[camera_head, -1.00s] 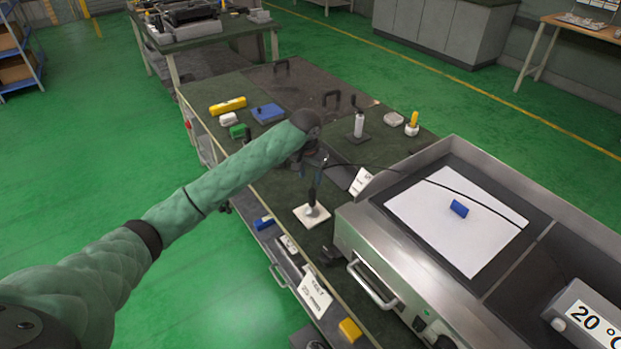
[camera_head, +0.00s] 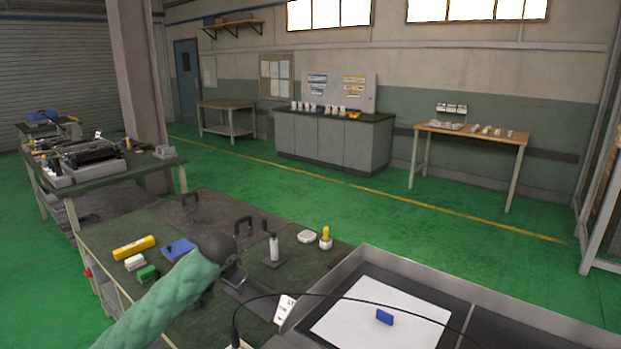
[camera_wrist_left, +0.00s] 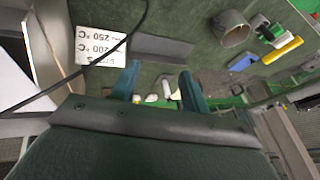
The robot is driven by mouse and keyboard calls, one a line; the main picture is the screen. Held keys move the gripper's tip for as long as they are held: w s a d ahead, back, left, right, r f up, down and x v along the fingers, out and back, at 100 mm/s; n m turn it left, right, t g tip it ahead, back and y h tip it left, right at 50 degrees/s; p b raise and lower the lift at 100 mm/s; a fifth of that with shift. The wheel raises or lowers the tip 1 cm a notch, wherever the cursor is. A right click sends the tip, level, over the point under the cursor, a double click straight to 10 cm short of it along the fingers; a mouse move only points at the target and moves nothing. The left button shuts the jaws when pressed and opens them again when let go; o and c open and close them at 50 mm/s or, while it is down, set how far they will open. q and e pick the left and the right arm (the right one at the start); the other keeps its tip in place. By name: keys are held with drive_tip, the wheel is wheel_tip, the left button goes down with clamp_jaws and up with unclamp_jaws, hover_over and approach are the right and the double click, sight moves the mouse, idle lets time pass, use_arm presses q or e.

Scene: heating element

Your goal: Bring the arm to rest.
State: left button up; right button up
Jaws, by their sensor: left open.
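My left arm (camera_head: 165,308) in its green sleeve reaches in from the bottom left of the head view, over the workbench. The left gripper (camera_head: 233,277) is partly hidden behind the wrist there. In the left wrist view the left gripper (camera_wrist_left: 158,82) shows two teal fingers spread apart, with nothing held between them. A white card with temperature marks (camera_wrist_left: 100,45) lies to the left of the fingers in that view. My right gripper is in no view.
The heating plate (camera_head: 455,322) with a white sheet (camera_head: 352,325) and blue block (camera_head: 384,316) stands at lower right. A black cable (camera_head: 300,295) crosses near the gripper. A bottle (camera_head: 273,247), yellow block (camera_head: 134,248) and blue item (camera_head: 179,249) stand on the bench.

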use_arm(q)
drive_tip(key=s+d+r+t+h, duration=0.1)
drive_tip(key=s+d+t, duration=0.15)
drive_tip(key=s, duration=0.25)
drive_tip(key=s+d+r+t, duration=0.1)
drive_tip(key=s+d, duration=0.3)
drive_tip(key=s, duration=0.2)
drive_tip(key=s+f+n+g, duration=0.1)
drive_tip(key=s+f+g, duration=0.1)
drive_tip(key=s+f, duration=0.6)
drive_tip(key=s+f+n+g, duration=0.1)
drive_tip(key=s+f, duration=0.8)
drive_tip(key=s, duration=0.9)
drive_tip(key=s+d+f+n+g+h, duration=0.1)
drive_tip(key=s+f+g, duration=0.3)
drive_tip(key=s+f, duration=0.4)
drive_tip(key=s+n, duration=0.1)
drive_tip(key=s, duration=0.5)
drive_tip(key=shift+f, duration=0.35)
drive_tip(key=shift+c, duration=0.9)
drive_tip(key=shift+d, duration=0.15)
drive_tip(key=shift+c, duration=0.2)
